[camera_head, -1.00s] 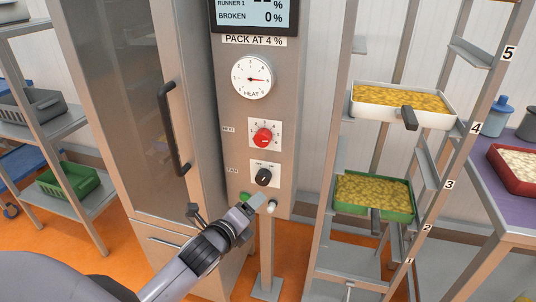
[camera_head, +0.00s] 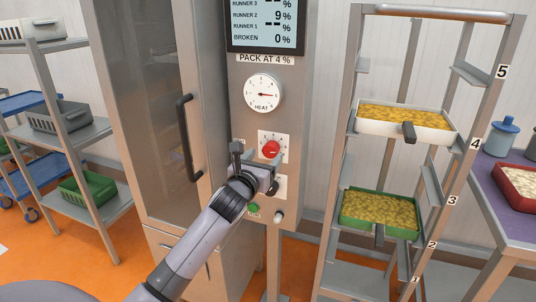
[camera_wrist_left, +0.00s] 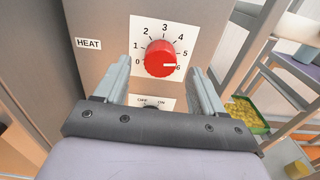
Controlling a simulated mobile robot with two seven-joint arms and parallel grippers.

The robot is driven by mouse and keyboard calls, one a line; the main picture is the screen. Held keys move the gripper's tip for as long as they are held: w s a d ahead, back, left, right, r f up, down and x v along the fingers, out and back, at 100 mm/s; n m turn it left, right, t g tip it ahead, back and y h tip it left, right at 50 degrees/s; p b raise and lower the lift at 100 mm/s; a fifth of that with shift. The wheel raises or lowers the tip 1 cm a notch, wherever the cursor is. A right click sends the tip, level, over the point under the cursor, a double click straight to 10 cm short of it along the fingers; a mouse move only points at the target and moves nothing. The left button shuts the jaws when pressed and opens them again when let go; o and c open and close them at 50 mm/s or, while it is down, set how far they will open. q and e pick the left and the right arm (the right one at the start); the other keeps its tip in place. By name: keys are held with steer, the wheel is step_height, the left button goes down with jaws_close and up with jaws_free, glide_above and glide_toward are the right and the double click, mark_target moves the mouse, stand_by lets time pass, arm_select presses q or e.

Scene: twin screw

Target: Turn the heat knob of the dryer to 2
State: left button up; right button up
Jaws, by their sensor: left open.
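The red heat knob (camera_head: 271,148) sits on a white plate on the dryer's front panel. My left gripper (camera_head: 258,160) is just in front of and below the knob. In the left wrist view its open fingers (camera_wrist_left: 160,66) stand left and right of the knob, with nothing gripped. Whether they touch it cannot be told. My right gripper is not in view.
The fan switch (camera_wrist_left: 151,104) below the knob is mostly hidden by my gripper. A green button (camera_head: 253,208) sits lower. The door handle (camera_head: 187,138) stands out at left. A rack with a white tray (camera_head: 375,127) and a green tray (camera_head: 349,224) stands at right.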

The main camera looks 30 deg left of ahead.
mark_target(269, 152)
arm_select(q)
steer(key=shift+x, duration=1.6)
steer(key=shift+d, duration=0.1)
steer(key=c, duration=1.1)
